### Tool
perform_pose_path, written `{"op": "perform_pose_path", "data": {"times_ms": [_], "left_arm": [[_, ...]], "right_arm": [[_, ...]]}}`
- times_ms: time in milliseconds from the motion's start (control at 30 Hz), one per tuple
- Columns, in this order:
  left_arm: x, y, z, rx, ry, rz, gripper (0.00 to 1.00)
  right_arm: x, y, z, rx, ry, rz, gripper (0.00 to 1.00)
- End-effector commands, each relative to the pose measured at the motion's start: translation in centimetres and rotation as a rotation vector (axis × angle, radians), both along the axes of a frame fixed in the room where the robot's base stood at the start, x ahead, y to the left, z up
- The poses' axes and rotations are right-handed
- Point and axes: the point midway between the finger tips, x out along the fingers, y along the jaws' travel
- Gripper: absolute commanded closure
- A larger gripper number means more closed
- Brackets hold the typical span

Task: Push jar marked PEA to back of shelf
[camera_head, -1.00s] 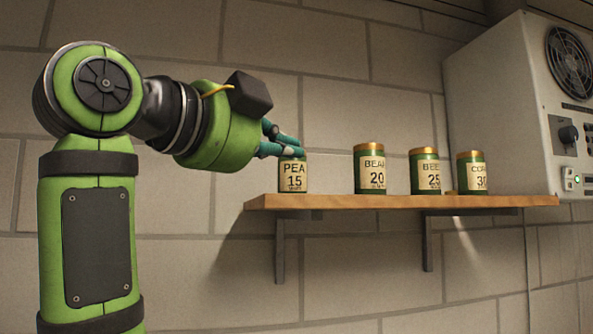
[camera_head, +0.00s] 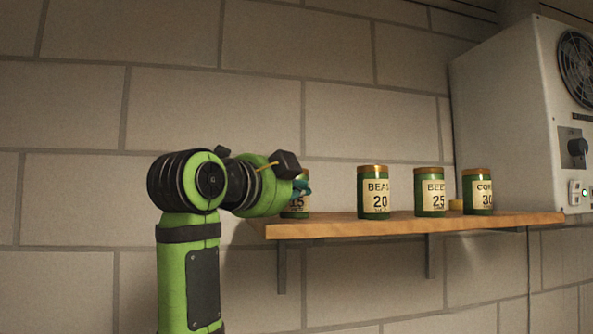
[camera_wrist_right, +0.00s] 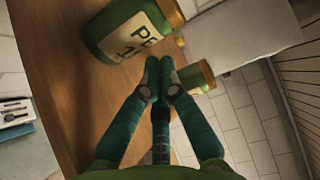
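The PEA jar (camera_head: 297,209), green with a cream label, stands upright at the left end of the wooden shelf (camera_head: 400,226). My right gripper (camera_head: 301,188) covers much of it in the head view. In the right wrist view the jar (camera_wrist_right: 132,30) shows its label letters "PE" and a gold lid, cut by the top edge. There my right gripper's fingertips (camera_wrist_right: 162,75) are together with nothing between them, beside the jar's label side. I cannot tell whether they touch it. My left gripper is not in view.
Jars marked BEAN (camera_head: 374,193), BEET (camera_head: 430,193) and CORN (camera_head: 478,193) stand to the right on the shelf. A white box with a fan (camera_head: 520,110) is at the right. A block wall (camera_head: 350,130) is behind.

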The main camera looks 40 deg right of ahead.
Motion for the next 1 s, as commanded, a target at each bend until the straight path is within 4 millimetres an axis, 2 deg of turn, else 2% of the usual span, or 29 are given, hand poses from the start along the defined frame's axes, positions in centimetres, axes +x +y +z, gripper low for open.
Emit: {"op": "perform_pose_path", "data": {"times_ms": [67, 533, 1000], "left_arm": [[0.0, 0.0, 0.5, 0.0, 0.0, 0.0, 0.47], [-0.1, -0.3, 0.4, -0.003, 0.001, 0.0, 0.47], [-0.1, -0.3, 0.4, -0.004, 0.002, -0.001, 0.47]], "right_arm": [[0.4, -0.2, 0.1, 0.0, 0.0, -0.001, 1.0], [1.0, -0.6, -0.1, 0.001, 0.002, -0.002, 1.0], [8.8, -5.1, 0.0, 0.001, 0.002, -0.003, 1.0]]}}
